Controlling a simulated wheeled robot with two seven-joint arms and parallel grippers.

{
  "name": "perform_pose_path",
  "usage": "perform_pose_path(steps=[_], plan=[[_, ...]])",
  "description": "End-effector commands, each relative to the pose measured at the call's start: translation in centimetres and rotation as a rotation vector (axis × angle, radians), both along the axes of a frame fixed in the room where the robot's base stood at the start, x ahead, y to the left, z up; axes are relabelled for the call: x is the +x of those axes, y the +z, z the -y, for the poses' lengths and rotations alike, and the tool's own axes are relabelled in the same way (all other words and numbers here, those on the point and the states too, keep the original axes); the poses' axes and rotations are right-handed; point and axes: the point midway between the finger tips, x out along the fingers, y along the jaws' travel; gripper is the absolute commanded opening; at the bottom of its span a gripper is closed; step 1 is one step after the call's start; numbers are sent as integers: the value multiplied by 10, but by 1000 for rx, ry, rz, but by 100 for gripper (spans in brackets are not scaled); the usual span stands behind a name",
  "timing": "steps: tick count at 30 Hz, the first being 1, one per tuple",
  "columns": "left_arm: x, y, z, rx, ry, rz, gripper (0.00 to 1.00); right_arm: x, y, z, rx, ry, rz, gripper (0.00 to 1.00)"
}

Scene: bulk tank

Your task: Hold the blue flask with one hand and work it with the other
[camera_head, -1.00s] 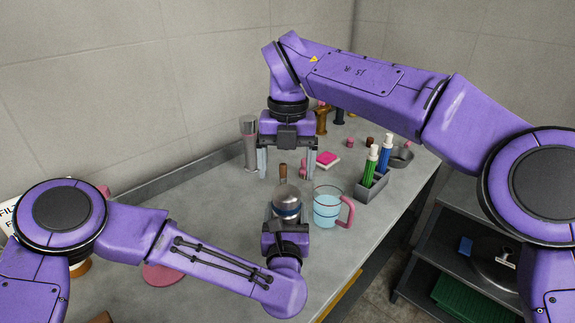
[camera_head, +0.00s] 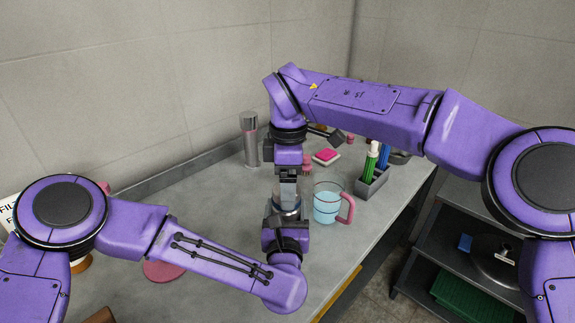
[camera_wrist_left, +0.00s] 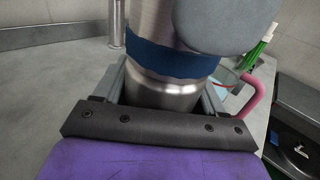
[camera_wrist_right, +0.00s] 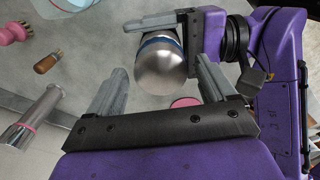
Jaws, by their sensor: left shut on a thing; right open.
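The flask (camera_head: 291,208) is a steel bottle with a blue band and a rounded top. It stands upright in my left gripper (camera_head: 286,216), which is shut on it below the band. In the left wrist view, the flask's lower body (camera_wrist_left: 165,88) is between the fingers, and a grey rounded shape covers its upper right. My right gripper (camera_head: 288,190) comes down from above, open. In the right wrist view, its fingers (camera_wrist_right: 158,66) are spread on either side of the flask's rounded top (camera_wrist_right: 160,68); I cannot tell whether they touch it.
A clear mug (camera_head: 326,205) of blue liquid with a pink handle stands close right of the flask.

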Motion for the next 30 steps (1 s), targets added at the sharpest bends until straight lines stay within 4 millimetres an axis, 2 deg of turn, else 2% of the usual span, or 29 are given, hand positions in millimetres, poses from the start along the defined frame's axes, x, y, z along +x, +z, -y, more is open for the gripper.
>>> perform_pose_path(steps=[3,6,13,14,18,19,23,25,29,30], plan=[[-1,-2,0,2,-1,-5,0,0,-17,0,-1,0,-1,84],[-1,-2,0,2,-1,-5,0,0,-23,0,0,1,-1,84],[-1,-3,0,2,-1,-5,0,0,-25,0,0,1,0,84],[-1,-3,0,2,-1,-5,0,0,-25,0,0,1,0,81],[-1,-3,0,2,-1,-5,0,0,-25,0,0,1,1,35],[-1,-3,0,2,-1,-5,0,0,-25,0,0,1,1,28],[-1,-3,0,2,-2,-5,0,0,-25,0,0,27,1,28],[-1,-3,0,2,-2,-5,0,0,-24,-1,3,112,2,28],[-1,-3,0,3,-2,-5,0,1,-24,-1,8,445,5,28],[-1,-2,1,3,-3,-5,0,1,-24,-2,10,573,8,28]])
